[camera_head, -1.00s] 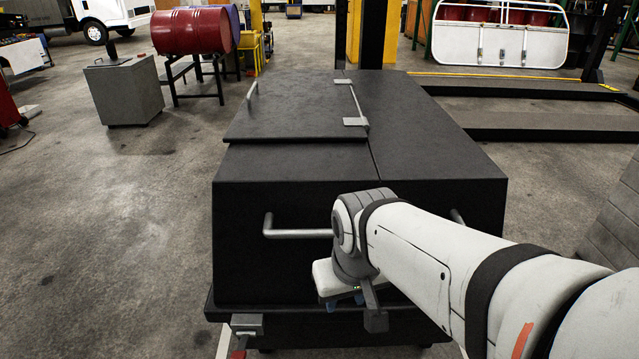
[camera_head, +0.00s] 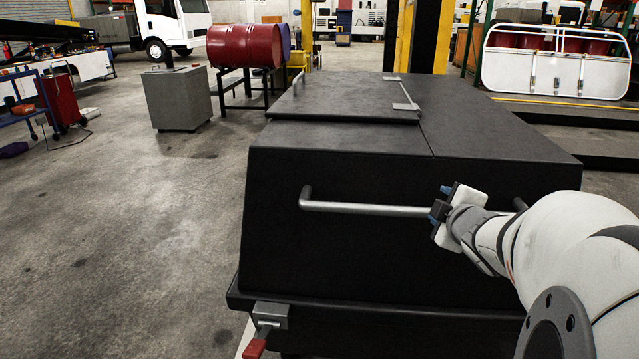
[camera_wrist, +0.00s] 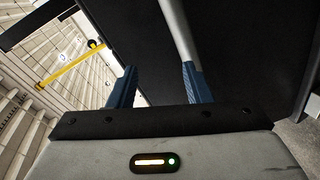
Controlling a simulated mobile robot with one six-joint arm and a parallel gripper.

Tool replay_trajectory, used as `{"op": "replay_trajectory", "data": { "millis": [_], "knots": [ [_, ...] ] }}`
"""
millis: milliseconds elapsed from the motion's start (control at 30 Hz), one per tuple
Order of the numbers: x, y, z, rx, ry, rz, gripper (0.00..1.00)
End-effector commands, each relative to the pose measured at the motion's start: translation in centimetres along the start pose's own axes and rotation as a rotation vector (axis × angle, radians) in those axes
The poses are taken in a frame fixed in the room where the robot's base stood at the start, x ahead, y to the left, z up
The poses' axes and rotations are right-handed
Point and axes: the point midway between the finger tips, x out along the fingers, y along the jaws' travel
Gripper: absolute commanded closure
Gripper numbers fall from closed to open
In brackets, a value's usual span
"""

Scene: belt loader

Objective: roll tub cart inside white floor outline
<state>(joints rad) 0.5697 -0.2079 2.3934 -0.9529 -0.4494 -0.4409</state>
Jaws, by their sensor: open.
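The tub cart is a large black box (camera_head: 340,230) with a hinged lid, filling the middle and right of the head view. A grey bar handle (camera_head: 375,210) runs across its near face; it also shows in the wrist view (camera_wrist: 181,35). My gripper (camera_head: 440,210) is at the handle's right part. In the wrist view my gripper (camera_wrist: 160,88) has its two blue fingers apart, and the bar passes close by the right finger. I cannot tell if they touch. A short piece of white floor line (camera_head: 243,338) shows at the cart's lower left; the rest of the outline is hidden or out of view.
A red-tipped pedal (camera_head: 256,345) sticks out at the cart's lower left. A grey bin (camera_head: 178,98), a red drum (camera_head: 235,38) on a stand and a red tool cart (camera_head: 62,100) stand farther back. The floor left of the cart is clear.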

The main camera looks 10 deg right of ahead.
Motion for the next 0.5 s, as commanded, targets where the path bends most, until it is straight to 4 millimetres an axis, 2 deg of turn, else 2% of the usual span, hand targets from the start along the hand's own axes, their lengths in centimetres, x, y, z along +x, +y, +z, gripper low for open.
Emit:
{"op": "replay_trajectory", "data": {
  "millis": [33,200,367,500],
  "knots": [
    [1.0,-1.8,1.2,-0.068,0.050,0.020,0.55],
    [1.5,-3.5,1.7,-0.263,0.225,0.060,0.55],
    [1.4,-4.3,1.6,-0.340,0.310,0.070,0.55],
    [2.4,-4.5,1.1,-0.354,0.329,0.071,0.55]
  ]
}}
